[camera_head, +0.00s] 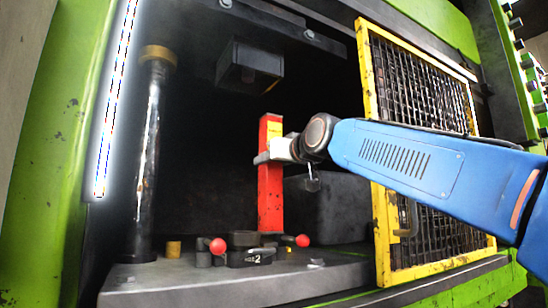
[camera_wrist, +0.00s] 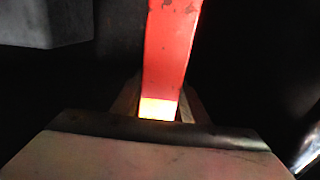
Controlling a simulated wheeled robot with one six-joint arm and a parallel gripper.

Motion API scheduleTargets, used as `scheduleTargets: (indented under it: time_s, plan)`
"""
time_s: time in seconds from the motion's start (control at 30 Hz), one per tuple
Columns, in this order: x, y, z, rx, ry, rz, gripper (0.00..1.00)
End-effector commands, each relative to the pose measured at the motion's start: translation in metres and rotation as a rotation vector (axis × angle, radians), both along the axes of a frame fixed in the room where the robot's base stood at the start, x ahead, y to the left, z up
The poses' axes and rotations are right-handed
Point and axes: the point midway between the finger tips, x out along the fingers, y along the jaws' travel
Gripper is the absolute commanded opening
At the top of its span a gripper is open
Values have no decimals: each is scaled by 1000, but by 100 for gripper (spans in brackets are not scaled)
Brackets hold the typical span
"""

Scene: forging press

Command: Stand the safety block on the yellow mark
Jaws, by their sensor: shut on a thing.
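The safety block is a tall red post (camera_head: 270,195) with a yellow band near its top, and it stands about upright inside the press opening. My gripper (camera_head: 264,158) is shut on its upper part, coming from the right. The wrist view shows the red block (camera_wrist: 172,45) with a bright yellow band between my gripper's fingers (camera_wrist: 158,112). The block's lower end is behind the fixtures on the bed, so I cannot tell whether it touches the bed. I cannot make out the yellow mark.
The bed (camera_head: 190,285) carries dark clamps with red knobs (camera_head: 217,246) and a small yellow-brown cylinder (camera_head: 174,249). A dark upper die (camera_head: 249,67) hangs above, left of the block. A column (camera_head: 148,160) stands left; a yellow mesh guard (camera_head: 420,100) is right.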

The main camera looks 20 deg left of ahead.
Motion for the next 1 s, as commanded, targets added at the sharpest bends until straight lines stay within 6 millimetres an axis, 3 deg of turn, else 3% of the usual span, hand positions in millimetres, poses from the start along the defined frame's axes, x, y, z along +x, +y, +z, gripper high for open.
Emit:
scheduleTargets:
  time_s: [0.5,1.0]
  plan:
    - [-2,-2,-31,2,-2,0,0]
    - [-2,-2,-35,2,-2,0,0]
